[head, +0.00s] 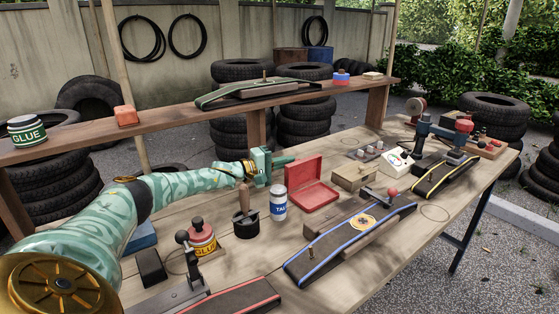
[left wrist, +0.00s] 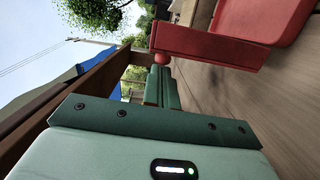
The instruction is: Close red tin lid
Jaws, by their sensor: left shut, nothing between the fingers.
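The red tin (head: 314,197) stands on the workbench in the middle of the head view. Its lid (head: 305,169) is open and tilted up at the tin's back side. My left gripper (head: 290,159) is shut and empty, a little above the bench, just behind and left of the raised lid. I cannot tell whether it touches the lid. In the left wrist view my closed green fingers (left wrist: 162,80) point away, with the red tin (left wrist: 258,22) at the upper right. My right gripper is in neither view.
A white-and-blue talc can (head: 278,203) stands close to the tin's left. A dark pot with a brush (head: 245,222) is further left. A small wooden box (head: 353,177) is to the right. A raised shelf (head: 180,123) runs behind. A blue-edged belt board (head: 345,243) lies in front.

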